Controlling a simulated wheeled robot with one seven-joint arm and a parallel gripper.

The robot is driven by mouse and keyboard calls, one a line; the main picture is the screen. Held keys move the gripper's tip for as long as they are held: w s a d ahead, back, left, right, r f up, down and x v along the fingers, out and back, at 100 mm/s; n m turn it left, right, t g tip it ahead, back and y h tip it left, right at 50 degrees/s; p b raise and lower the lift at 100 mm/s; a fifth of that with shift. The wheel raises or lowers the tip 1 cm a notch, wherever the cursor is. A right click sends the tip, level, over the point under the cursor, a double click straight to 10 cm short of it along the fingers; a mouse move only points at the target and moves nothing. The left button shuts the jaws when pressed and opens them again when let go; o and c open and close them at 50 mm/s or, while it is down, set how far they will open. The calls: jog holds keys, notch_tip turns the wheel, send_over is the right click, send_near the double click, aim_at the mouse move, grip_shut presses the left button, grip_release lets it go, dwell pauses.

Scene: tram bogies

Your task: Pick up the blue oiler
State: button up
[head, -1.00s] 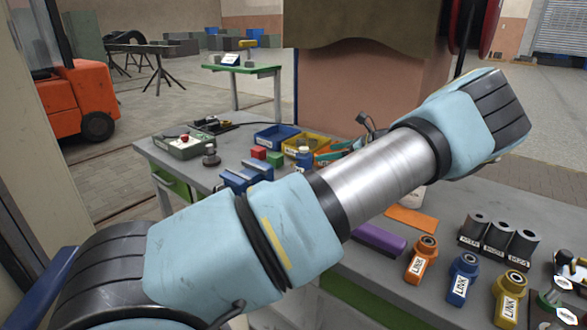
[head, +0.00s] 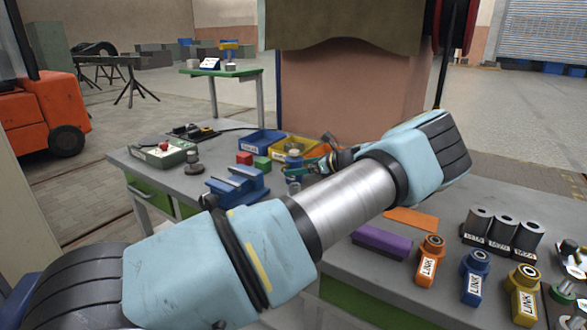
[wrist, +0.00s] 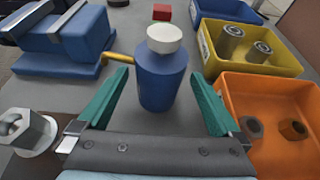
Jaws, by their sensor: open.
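The blue oiler (wrist: 161,82) stands upright on the grey bench, with a white cap and a thin yellowish spout pointing left in the wrist view. It also shows small in the head view (head: 293,162), partly hidden by my gripper. My gripper (wrist: 160,92) is open, its teal fingers on the left and right of the oiler with gaps on both sides. In the head view my gripper (head: 306,167) is close to the oiler, low over the bench.
A blue vise (wrist: 70,42) stands left of the oiler. A yellow bin (wrist: 245,62) and an orange bin (wrist: 270,92) with metal parts stand close on the right. A red block (wrist: 162,12) lies behind. A bolt-like part (wrist: 28,132) is at near left.

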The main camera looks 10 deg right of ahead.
aim_at(287, 169)
jog(key=shift+w+a+f+p, duration=0.1)
jog(key=shift+w+a+p, duration=0.35)
jog(key=shift+p, duration=0.1)
jog(key=p+x, duration=0.2)
jog(key=x, duration=0.1)
jog(key=shift+w+a+f, duration=0.1)
jog(key=shift+a, duration=0.05)
jog(key=shift+w+a+f, duration=0.15)
jog(key=shift+w+f, duration=0.1)
jog(key=shift+f, duration=0.05)
jog(key=c, duration=1.5)
